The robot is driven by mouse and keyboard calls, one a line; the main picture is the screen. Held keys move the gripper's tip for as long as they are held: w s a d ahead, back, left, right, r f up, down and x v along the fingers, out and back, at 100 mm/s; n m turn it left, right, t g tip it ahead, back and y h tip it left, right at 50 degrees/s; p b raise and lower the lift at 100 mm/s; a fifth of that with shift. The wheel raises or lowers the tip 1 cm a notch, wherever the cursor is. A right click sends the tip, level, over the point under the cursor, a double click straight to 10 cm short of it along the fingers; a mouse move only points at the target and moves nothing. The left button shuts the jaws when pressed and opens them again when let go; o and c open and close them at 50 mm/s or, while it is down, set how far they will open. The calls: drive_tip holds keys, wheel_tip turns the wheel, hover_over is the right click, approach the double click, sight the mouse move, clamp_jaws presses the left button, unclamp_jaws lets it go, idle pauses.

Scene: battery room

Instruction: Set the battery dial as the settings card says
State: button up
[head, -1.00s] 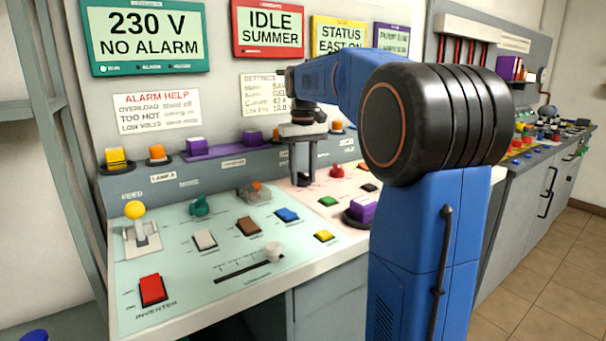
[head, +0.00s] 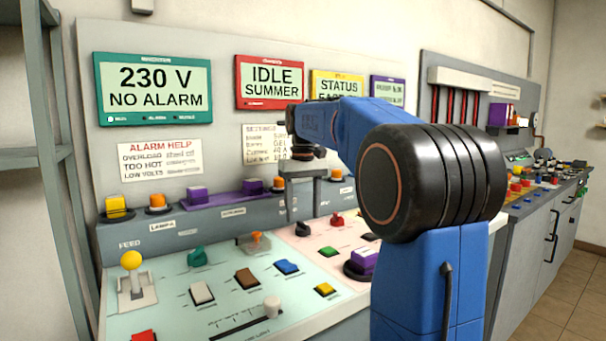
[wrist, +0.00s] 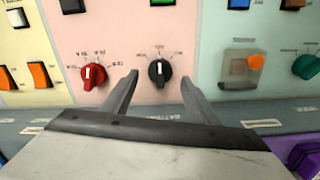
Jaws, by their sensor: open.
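The black dial (head: 303,229) stands on the pink panel, with a red dial (head: 337,219) to its right. In the wrist view the black dial (wrist: 160,72) appears between my open fingertips, its white mark toward the top of the picture. The red dial (wrist: 92,75) is outside the fingers. A partly cut-off label by my gripper seems to read "BATTERY" (wrist: 165,118). My gripper (head: 303,208) is open and empty, above and behind the black dial; touching cannot be seen. The settings card (head: 262,143) is partly covered by my arm; "GEL" shows on one line.
The green panel holds a yellow-knobbed lever (head: 131,260), a white slider (head: 272,306) and several rocker switches. A clear-covered switch (head: 254,242) and a purple block (head: 362,262) are near the dial. A raised ledge with lamps (head: 156,202) runs behind.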

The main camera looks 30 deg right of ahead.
sight(303, 223)
wheel_tip(303, 223, up, 14)
drive_tip(key=shift+f, duration=0.2)
idle(0.7)
